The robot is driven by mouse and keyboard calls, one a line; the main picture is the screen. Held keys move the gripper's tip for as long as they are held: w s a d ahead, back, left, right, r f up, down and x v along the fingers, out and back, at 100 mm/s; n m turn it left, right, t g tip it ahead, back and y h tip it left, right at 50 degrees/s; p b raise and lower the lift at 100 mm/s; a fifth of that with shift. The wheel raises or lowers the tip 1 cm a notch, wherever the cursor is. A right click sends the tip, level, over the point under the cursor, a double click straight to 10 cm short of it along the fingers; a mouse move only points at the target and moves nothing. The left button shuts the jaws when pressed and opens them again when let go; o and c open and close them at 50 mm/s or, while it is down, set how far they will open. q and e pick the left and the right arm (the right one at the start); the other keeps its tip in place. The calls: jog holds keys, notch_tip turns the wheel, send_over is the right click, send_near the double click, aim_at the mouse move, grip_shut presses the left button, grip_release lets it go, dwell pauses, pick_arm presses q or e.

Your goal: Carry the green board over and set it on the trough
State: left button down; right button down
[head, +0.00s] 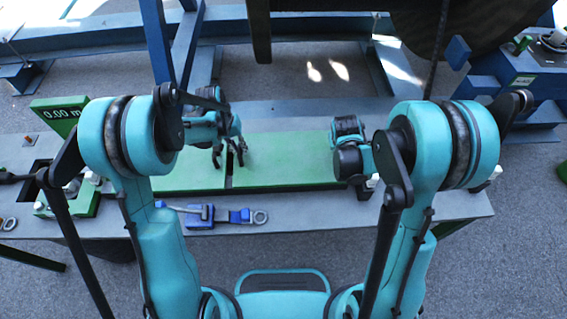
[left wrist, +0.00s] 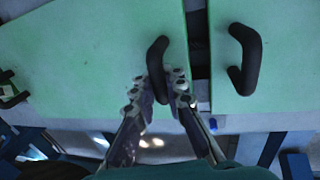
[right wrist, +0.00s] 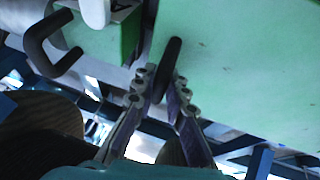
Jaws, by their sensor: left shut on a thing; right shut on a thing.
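The green board (head: 285,158) is the right one of two green panels over the long grey trough bench (head: 330,212) in the head view. My left gripper (head: 231,154) is shut on the black handle (left wrist: 157,55) at the board's left end. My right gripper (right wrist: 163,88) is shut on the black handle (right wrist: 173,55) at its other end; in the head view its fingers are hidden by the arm. The board looks roughly level. Whether it touches the trough is hidden.
The other green panel (head: 190,172), with its own black handle (left wrist: 245,60), lies left across a narrow dark gap. A blue clamp-like tool (head: 215,214) is at the front edge. A green readout (head: 58,112) stands left. Blue frames and a large dark reel (head: 470,25) are behind.

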pick_arm(q)
jog(key=shift+f, duration=0.45)
pick_arm(e)
jog(key=shift+f, duration=0.45)
pick_arm(q)
jog(key=c, duration=1.6)
grip_release()
jog(key=shift+r, duration=0.15)
pick_arm(e)
jog(key=c, duration=1.6)
grip_release()
jog(key=shift+r, duration=0.15)
pick_arm(q)
jog(key=shift+o, duration=0.2)
pick_arm(e)
jog(key=shift+o, duration=0.2)
jog(key=shift+s+a+r, duration=0.1)
jog(key=shift+s+r, duration=0.1)
jog(key=shift+r, duration=0.25)
pick_arm(q)
notch_tip(320, 180, up, 12)
jog(key=a, duration=0.2)
jog(key=shift+a, duration=0.15)
pick_arm(e)
jog(key=v, duration=1.1)
pick_arm(q)
jog(key=shift+s, duration=0.1)
